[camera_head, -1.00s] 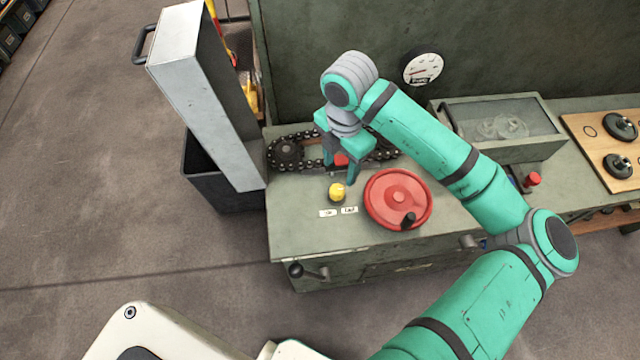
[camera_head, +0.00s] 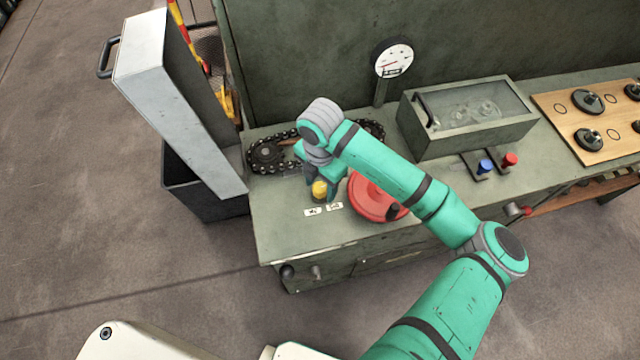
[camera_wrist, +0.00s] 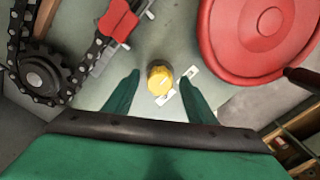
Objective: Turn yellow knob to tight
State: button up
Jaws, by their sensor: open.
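The yellow knob (camera_head: 319,189) stands on the green bench top, with two small white labels (camera_head: 323,209) in front of it. In the wrist view the knob (camera_wrist: 160,80) has a pale pointer mark on its top. My gripper (camera_wrist: 158,82) is open, with one finger to each side of the knob in that view. The fingers appear apart from the knob; how far their tips reach down beside it I cannot tell. In the head view my gripper (camera_head: 322,182) is at the knob and partly hides it. The label writing is too small to read.
A red handwheel (camera_head: 372,200) sits close to the right of the knob. A chain and sprocket (camera_head: 267,154) lie behind it to the left, with a red part (camera_wrist: 118,20) nearby. A gauge (camera_head: 392,58) and a clear-topped box (camera_head: 470,115) stand farther right.

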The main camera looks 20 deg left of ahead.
jog(key=c, duration=1)
jog(key=shift+c, duration=0.2)
